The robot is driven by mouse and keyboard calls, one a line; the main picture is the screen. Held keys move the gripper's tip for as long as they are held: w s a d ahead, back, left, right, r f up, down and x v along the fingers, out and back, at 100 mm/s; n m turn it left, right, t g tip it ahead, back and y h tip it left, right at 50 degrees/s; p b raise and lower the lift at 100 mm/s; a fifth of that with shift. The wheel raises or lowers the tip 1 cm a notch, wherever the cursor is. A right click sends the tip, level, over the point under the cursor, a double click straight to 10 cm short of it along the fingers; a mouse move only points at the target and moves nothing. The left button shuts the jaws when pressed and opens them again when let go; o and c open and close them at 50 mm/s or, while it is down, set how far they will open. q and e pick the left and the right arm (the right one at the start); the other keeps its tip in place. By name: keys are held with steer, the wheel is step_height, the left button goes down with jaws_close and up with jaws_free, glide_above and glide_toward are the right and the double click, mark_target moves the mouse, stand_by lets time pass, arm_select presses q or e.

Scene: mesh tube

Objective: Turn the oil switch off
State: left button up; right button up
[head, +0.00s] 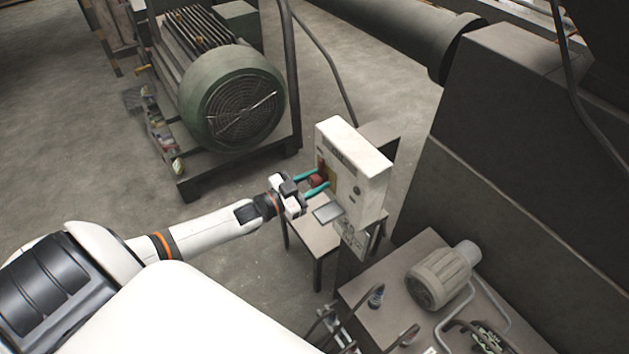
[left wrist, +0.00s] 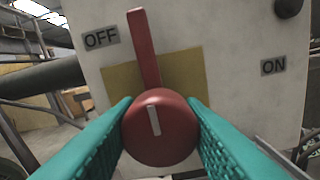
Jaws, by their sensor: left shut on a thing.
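The oil switch is a red rotary knob (left wrist: 160,127) with a red lever bar (left wrist: 145,48), on a yellow plate on the white control box (head: 357,167). In the left wrist view the lever points up with a slight lean left, toward the OFF label (left wrist: 101,38). The ON label (left wrist: 273,66) is at the right. The knob's white mark is nearly upright. My left gripper (head: 317,184) has its teal fingers on both sides of the round knob, shut on it. In the head view the switch is small and partly hidden by the fingers. My right gripper is not in view.
A small table (head: 313,236) stands below the box. A green motor (head: 231,102) is behind it to the left. A dark machine wall (head: 520,170) is at the right, and a grey pump motor (head: 443,276) sits at the lower right. Open floor lies at the left.

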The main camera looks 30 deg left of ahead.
arm_select(q)
steer(key=o, duration=1)
steer(key=shift+s+a+f, duration=0.15)
steer(key=shift+s, duration=0.3)
steer(key=shift+b+v, duration=1.35)
steer(key=shift+v, duration=4.2)
